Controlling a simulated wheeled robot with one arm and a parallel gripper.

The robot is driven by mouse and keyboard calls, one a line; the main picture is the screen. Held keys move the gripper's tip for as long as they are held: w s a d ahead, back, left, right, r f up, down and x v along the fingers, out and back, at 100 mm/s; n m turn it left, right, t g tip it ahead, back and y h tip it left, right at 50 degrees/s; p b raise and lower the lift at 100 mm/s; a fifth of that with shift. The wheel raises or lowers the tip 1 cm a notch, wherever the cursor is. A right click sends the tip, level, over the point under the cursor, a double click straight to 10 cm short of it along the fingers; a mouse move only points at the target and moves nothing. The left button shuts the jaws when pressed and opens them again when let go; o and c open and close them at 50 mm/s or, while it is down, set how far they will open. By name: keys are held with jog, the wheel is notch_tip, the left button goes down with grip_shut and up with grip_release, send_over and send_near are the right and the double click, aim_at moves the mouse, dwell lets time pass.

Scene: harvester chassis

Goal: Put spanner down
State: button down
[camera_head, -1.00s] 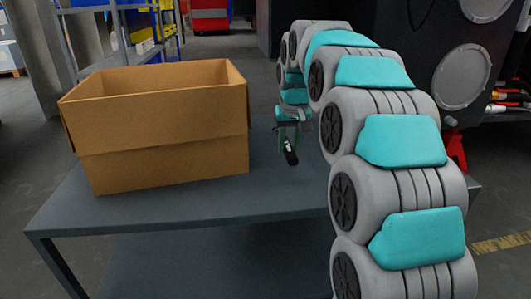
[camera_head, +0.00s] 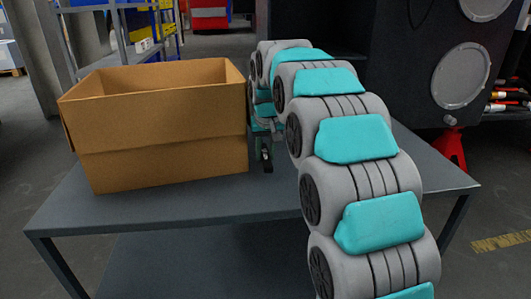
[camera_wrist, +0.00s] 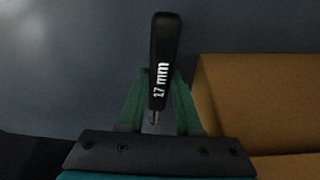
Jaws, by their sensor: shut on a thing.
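The spanner (camera_wrist: 164,45) has a black handle marked "17 mm" and is held between the green fingers of my gripper (camera_wrist: 158,95) in the wrist view. Its metal part shows only a little, and the rest is hidden. In the head view the spanner (camera_head: 266,155) hangs from my gripper (camera_head: 263,142) beside the right wall of the cardboard box (camera_head: 165,150). I cannot tell how far the spanner is above the table (camera_head: 210,200). The box stands open on the table, and its inside floor is hidden.
The cardboard box wall (camera_wrist: 245,95) lies close on the right in the wrist view. The tabletop in front of the box and right of my arm is clear. A dark machine (camera_head: 420,60) stands behind the table on the right, and a shelf (camera_head: 100,30) stands behind on the left.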

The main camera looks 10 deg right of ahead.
jog(key=c, duration=0.6)
grip_release()
jog(key=shift+f, duration=0.1)
jog(key=v, duration=1.2)
